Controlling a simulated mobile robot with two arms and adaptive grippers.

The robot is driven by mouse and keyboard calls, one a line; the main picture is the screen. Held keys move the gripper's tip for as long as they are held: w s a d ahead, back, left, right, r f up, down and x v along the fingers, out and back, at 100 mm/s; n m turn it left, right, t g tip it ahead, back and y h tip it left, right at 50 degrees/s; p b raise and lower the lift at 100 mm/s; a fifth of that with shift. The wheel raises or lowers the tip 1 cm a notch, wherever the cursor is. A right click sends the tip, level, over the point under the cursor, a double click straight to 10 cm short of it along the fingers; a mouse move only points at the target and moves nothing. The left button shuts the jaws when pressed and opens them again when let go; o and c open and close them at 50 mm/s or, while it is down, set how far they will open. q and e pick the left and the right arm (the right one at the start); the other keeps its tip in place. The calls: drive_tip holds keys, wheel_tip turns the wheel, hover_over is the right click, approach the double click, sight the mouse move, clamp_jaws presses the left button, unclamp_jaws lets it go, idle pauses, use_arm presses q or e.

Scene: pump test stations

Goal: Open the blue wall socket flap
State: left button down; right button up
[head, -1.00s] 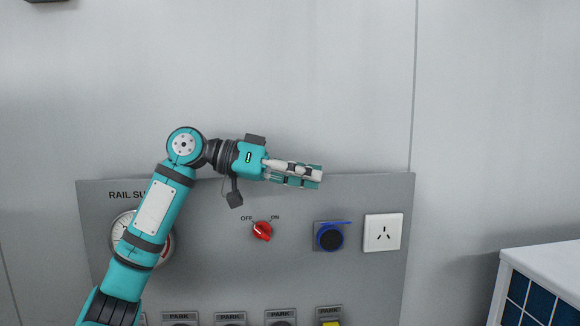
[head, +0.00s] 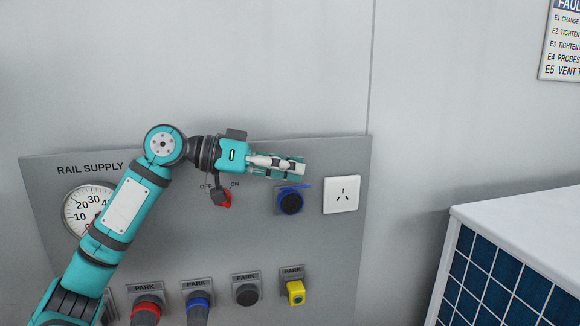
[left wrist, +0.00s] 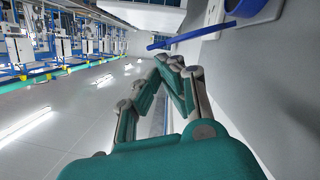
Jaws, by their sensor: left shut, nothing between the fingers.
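The blue wall socket (head: 291,204) is on the grey panel, a round blue ring with a dark middle. Its blue flap (head: 294,188) shows nearly edge-on along the top, standing out from the panel, so the dark face is uncovered. In the left wrist view the flap (left wrist: 188,38) is a blue strip ahead of the fingers, with part of the blue ring (left wrist: 246,7) at the top edge. My left gripper (head: 302,168) is shut and empty, just above the socket in the head view; I see no clear contact with the flap. My right gripper is out of view.
A white outlet (head: 341,195) is right of the socket. A red switch (head: 225,199) is partly behind my left gripper's camera. A gauge (head: 82,207) and several parked connectors, one yellow (head: 296,293), are on the panel. A white-topped cabinet (head: 520,235) stands at right.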

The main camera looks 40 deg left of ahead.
use_arm(q)
drive_tip(key=f+m+b, duration=0.1)
drive_tip(key=s+d+f+m+b, duration=0.1)
drive_tip(key=b, duration=0.1)
drive_tip(key=shift+d+f+t+y, duration=0.1)
drive_tip(key=shift+t+y, duration=0.2)
drive_tip(key=shift+s+d+m+b, duration=0.15)
drive_tip(key=shift+m+b, duration=0.2)
drive_tip(key=shift+m, duration=0.25)
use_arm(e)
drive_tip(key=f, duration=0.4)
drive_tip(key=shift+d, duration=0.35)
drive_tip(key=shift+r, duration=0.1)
